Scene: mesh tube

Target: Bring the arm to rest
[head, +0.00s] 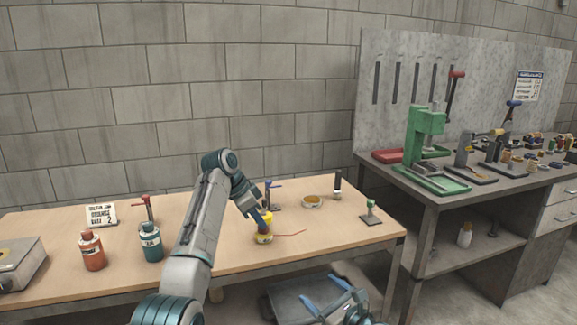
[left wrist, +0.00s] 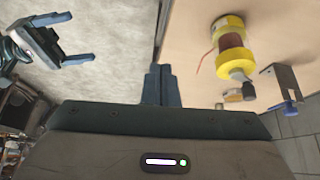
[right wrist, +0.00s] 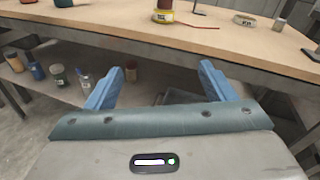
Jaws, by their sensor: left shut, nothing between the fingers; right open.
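My left gripper (head: 263,219) is shut and empty near the front edge of the wooden table, in front of or above a yellow spool (head: 265,236); the head view does not settle which. In the left wrist view its closed fingers (left wrist: 157,84) stand beside the table edge, with the spool (left wrist: 236,58) apart to their right. My right gripper (head: 326,296) is open and empty, low in front of the table. In the right wrist view its spread fingers (right wrist: 161,84) have nothing between them, and the table front is beyond.
The wooden table (head: 335,232) carries a red bottle (head: 92,251), a teal bottle (head: 151,242), a sign (head: 101,214), a round tin (head: 312,202) and a small green stand (head: 370,213). A grey bench with a green press (head: 425,135) stands at the right. Bottles sit on a lower shelf.

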